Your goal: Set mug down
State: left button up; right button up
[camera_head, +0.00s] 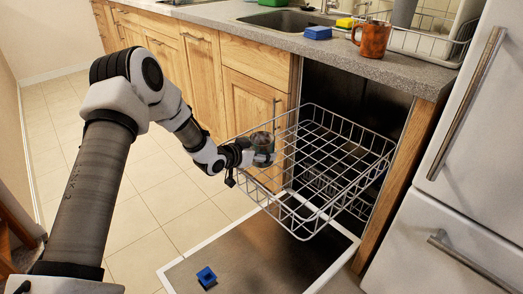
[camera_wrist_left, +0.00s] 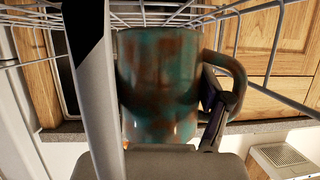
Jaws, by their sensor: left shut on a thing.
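A dark teal and brown mug (camera_head: 262,143) is held by my left gripper (camera_head: 246,154), which is shut on it. In the left wrist view the mug (camera_wrist_left: 158,85) fills the middle, between the gripper fingers (camera_wrist_left: 160,118), with its handle on the right. In the head view the mug overlaps the left rim of the pulled-out wire dishwasher rack (camera_head: 340,135). I cannot tell whether it touches the rack. The rack wires (camera_wrist_left: 190,14) also show behind the mug in the left wrist view. My right gripper is not in view.
The dishwasher door (camera_head: 265,255) lies open below the rack, with a small blue object (camera_head: 206,277) on it. An orange-brown mug (camera_head: 373,39), a blue sponge (camera_head: 318,33) and a white dish rack (camera_head: 425,42) stand on the counter. The refrigerator (camera_head: 480,120) bounds the right. Visible rack floor looks empty.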

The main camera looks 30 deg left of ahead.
pick_arm(q)
jog(key=shift+f, duration=0.25)
jog(key=o, duration=1.4)
jog(key=shift+c, duration=0.2)
jog(key=shift+r, duration=0.3)
jog(key=shift+r+p, duration=0.45)
jog(key=shift+r, duration=0.2)
jog(key=p+v, duration=0.3)
jog(key=v, duration=0.8)
jog(key=shift+s+a, duration=0.15)
jog(key=shift+s, duration=0.25)
jog(key=shift+f, duration=0.1)
